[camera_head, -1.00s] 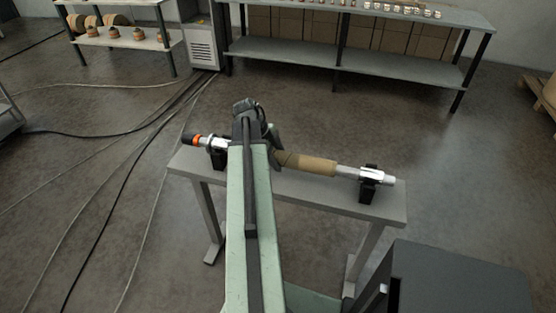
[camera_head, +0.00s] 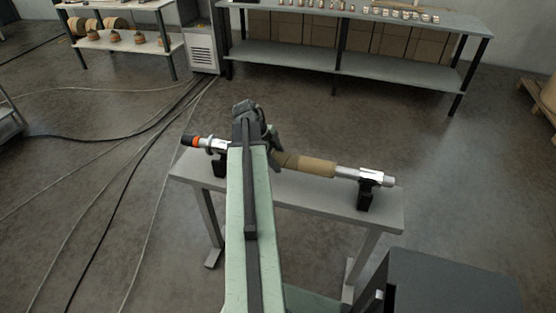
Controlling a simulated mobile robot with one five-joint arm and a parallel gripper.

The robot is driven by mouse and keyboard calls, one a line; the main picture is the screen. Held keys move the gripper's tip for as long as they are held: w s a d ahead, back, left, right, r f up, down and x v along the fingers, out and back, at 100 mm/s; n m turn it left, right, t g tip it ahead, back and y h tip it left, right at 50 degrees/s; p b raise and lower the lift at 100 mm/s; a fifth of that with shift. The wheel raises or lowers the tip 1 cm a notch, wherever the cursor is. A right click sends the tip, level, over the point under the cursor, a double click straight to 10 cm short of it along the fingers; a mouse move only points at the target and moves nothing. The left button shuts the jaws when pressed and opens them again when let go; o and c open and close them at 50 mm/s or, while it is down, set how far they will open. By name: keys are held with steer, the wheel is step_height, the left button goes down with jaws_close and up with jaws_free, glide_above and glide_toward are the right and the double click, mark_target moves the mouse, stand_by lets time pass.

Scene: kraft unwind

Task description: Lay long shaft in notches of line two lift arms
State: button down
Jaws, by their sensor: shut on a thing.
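The long shaft (camera_head: 344,172) is silver with a brown sleeve (camera_head: 304,164) around its middle and an orange band (camera_head: 197,142) and black end at the left. My gripper (camera_head: 274,154) is shut on the shaft near the sleeve's left end; my arm hides part of the grip and of the shaft. The shaft lies at or just above two black cradles of a grey bench, and the right cradle (camera_head: 367,197) shows below it. I cannot tell whether they touch. I cannot make out the line two lift arms.
The grey bench (camera_head: 385,217) stands in front of me. A dark box (camera_head: 455,280) is at the lower right. Shelves (camera_head: 400,72) stand along the back. Cables (camera_head: 140,150) cross the floor at the left.

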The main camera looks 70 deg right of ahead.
mark_target(279, 153)
steer(key=shift+r+p, duration=0.7)
steer(key=shift+r, duration=0.2)
step_height(279, 153, up, 13)
steer(key=p, duration=1.3)
steer(key=shift+f+b, duration=0.6)
